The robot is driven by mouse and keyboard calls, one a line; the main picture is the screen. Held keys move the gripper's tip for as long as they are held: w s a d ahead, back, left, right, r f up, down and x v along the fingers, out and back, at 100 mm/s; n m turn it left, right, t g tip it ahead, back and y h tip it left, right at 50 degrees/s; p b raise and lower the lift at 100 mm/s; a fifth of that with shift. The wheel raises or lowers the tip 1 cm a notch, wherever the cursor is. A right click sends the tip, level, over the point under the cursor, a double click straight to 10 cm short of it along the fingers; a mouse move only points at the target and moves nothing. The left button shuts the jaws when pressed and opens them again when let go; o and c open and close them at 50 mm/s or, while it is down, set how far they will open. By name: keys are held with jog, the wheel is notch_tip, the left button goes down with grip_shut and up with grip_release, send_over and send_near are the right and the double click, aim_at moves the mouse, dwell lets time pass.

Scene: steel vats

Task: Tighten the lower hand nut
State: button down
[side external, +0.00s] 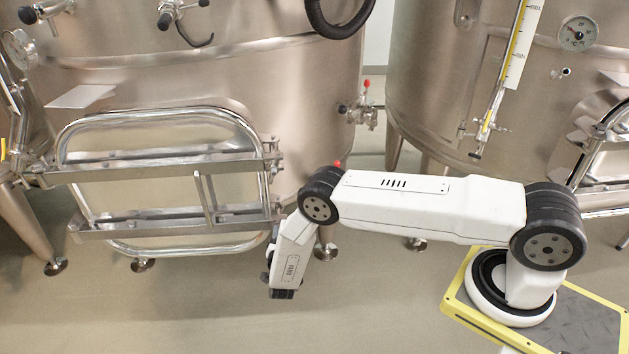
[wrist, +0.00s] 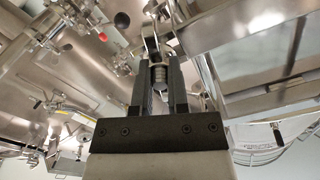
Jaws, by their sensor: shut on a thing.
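The lower hand nut (wrist: 158,75) shows in the wrist view as a small ringed metal piece between the two dark fingers of my gripper (wrist: 158,67). The fingers are shut on it from both sides. A metal rod or fork runs on beyond it. In the side view, the oval hatch door (side external: 115,135) on the left vat is closed, with an upper bar (side external: 160,170) and a lower bar (side external: 170,229). My wrist is just below and right of the lower bar's right end. The fingertips and nut cannot be made out there.
The left vat (side external: 230,85) stands close behind the hatch. A valve with a red knob (side external: 362,108) sticks out on its right side. The right vat (side external: 440,90) carries a sight tube and a gauge (side external: 577,34). Floor in front is clear.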

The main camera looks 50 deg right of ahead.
jog(key=c, duration=0.9)
grip_release()
jog(key=shift+a, duration=0.1)
jog(key=shift+v, duration=4.45)
jog(key=shift+r, duration=0.1)
